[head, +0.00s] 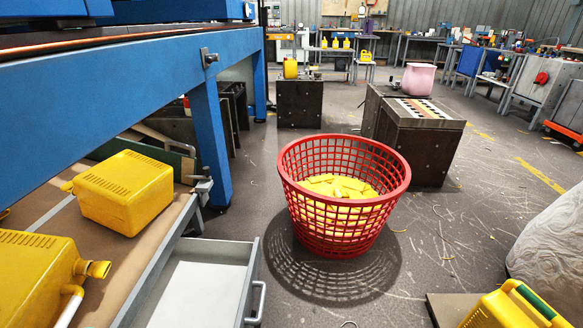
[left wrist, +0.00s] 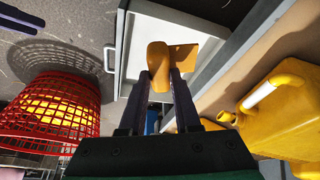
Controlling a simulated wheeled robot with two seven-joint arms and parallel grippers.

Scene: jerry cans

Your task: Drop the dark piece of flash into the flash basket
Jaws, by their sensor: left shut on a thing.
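My left gripper (left wrist: 164,82) shows in the left wrist view, its two dark fingers shut on a dark orange-yellow piece of flash (left wrist: 158,68). The piece sticks out past the fingertips, with a flatter part to the right. Behind it in that view is the open drawer. The flash basket (head: 310,212) is a red mesh basket on the floor, holding many bright yellow pieces (head: 340,187). It also shows at the left of the left wrist view (left wrist: 35,95), apart from the gripper. Neither gripper shows in the head view.
An open grey drawer (head: 197,295) juts out left of the basket, below a bench (head: 105,265) with yellow cans (head: 125,192). A dark block (head: 420,145) stands behind the basket. A yellow can (head: 500,312) and pale sack (head: 550,240) are at right. Floor around the basket is mostly clear.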

